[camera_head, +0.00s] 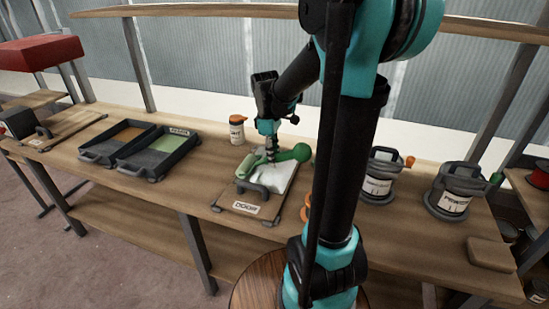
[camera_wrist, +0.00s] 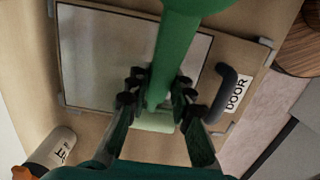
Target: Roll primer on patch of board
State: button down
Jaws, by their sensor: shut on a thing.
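My gripper (camera_head: 270,155) is shut on the green roller (camera_head: 296,153) over the board. In the wrist view my gripper (camera_wrist: 157,95) closes on the roller's green handle (camera_wrist: 180,30), with the pale green sleeve (camera_wrist: 152,122) just beyond the fingers. The board (camera_head: 233,203) lies flat on the bench, with a dark handle and a "DOOR" label at its front. Its pale patch (camera_head: 282,177) also shows in the wrist view (camera_wrist: 95,60). The sleeve is over or on the board near the patch's edge; I cannot tell whether it touches.
Lidded cans (camera_head: 378,178) (camera_head: 453,192) stand to the right. A rail runs above the bench's back.

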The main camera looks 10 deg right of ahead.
jog(key=shift+r, duration=3.85)
jog(key=shift+r, duration=0.1)
